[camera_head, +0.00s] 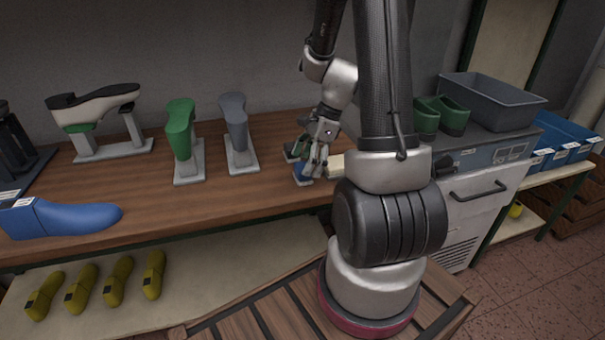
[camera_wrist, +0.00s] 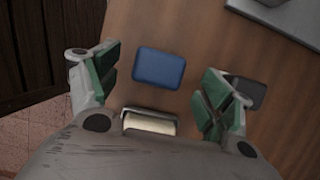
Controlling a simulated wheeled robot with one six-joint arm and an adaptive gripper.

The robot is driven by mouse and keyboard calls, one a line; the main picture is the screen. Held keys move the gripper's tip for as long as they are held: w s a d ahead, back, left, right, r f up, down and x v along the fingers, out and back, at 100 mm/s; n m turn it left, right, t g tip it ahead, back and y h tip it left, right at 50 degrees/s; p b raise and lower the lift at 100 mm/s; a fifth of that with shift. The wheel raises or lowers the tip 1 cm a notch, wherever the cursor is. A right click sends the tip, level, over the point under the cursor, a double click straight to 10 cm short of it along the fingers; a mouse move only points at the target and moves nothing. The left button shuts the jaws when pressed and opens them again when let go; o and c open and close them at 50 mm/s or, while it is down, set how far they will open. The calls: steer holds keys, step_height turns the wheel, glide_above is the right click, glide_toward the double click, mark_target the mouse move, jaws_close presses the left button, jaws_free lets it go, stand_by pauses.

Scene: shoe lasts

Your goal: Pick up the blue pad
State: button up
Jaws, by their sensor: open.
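The blue pad (camera_wrist: 159,68) lies flat on the brown wooden bench top in the wrist view, between and ahead of my two fingers. In the head view the blue pad (camera_head: 302,174) shows partly below my gripper (camera_head: 308,160), near the bench's front edge. My gripper (camera_wrist: 159,92) is open, with a green-padded finger on each side and nothing between them held. A cream-coloured block (camera_wrist: 148,122) lies nearer the palm in the wrist view, partly hidden by my gripper. A dark object (camera_wrist: 246,92) sits beside the right finger.
The bench (camera_head: 265,187) bears a green last (camera_head: 181,130) and a grey last (camera_head: 236,125) on stands, left of my gripper. A blue last (camera_head: 75,217) lies at the far left. A grey bin (camera_head: 490,101) stands on the cabinet at right. Bare wood lies left of the pad.

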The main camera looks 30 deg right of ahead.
mark_target(302, 167)
steer(key=shift+x, duration=1.55)
steer(key=c, duration=1.1)
steer(key=shift+r, duration=0.1)
step_height(302, 167, up, 10)
steer(key=shift+o, duration=1)
steer(key=shift+a, duration=0.1)
steer(key=shift+c, duration=0.5)
